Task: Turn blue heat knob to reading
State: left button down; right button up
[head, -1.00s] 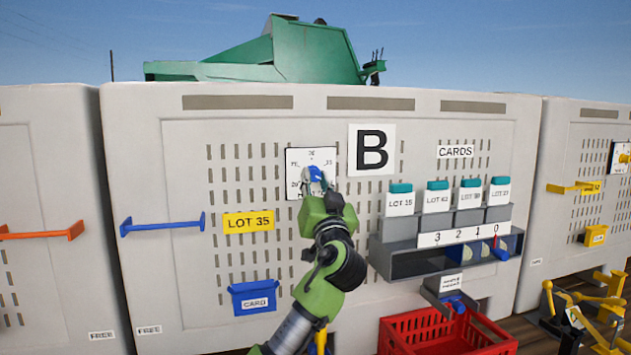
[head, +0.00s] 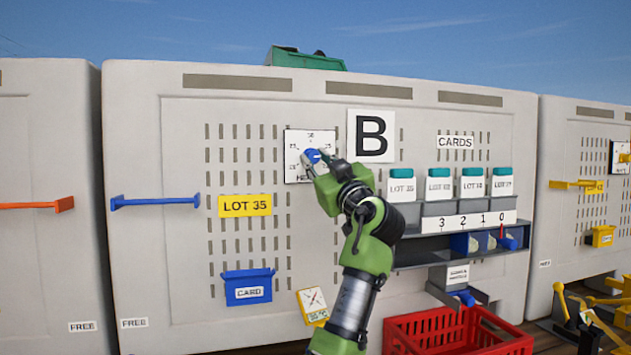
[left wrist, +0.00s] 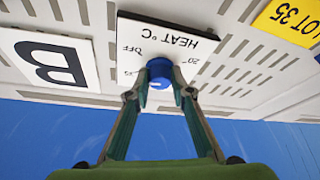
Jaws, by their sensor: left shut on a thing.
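The blue heat knob (head: 312,156) sits at the centre of a white dial plate (head: 294,172) on the grey panel, left of the big B. My left gripper (head: 314,164) is at the knob, with its fingers on either side of it. In the left wrist view the knob (left wrist: 160,68) shows between the two fingertips (left wrist: 159,92), and the plate (left wrist: 183,32) reads HEAT °C with an OFF mark, upside down. The left gripper is shut on the knob. A yellow-edged gauge card (head: 312,300) with a °C reading hangs below; its number is too small to read surely. My right gripper is out of view.
A LOT 35 sign (head: 245,205), a blue handle bar (head: 155,201) and a blue CARD bin (head: 248,287) are on the panel left of my arm. A card rack (head: 468,222) and a red crate (head: 460,332) are to the right.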

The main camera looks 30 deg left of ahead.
pick_arm(q)
jog(key=n+g, duration=0.1)
jog(key=n, duration=0.1)
jog(key=shift+w+d+n, duration=0.1)
jog(key=shift+n, duration=0.2)
jog(key=shift+n+g, duration=0.4)
jog(key=shift+n, duration=0.3)
jog(key=n, duration=0.1)
jog(key=n+g, duration=0.1)
jog(key=n+p, duration=0.1)
jog(key=shift+r+n+g+y, duration=0.25)
jog(key=shift+n+g+y, duration=0.05)
jog(key=n+g+p, duration=0.1)
jog(key=n, duration=0.1)
jog(key=n+p, duration=0.1)
jog(key=n, duration=0.1)
jog(key=shift+w+d+r+g+p, duration=0.1)
jog(key=shift+r+g+p, duration=0.05)
jog(key=shift+g+p, duration=0.25)
jog(key=n+g+h+p, duration=0.1)
jog(key=n+p, duration=0.2)
jog(key=shift+r+n+h, duration=0.1)
jog(key=shift+n+h, duration=0.3)
jog(key=shift+n+h+p, duration=0.7)
jog(key=shift+n+p, duration=0.55)
jog(key=shift+n, duration=0.55)
jog(key=shift+f, duration=0.2)
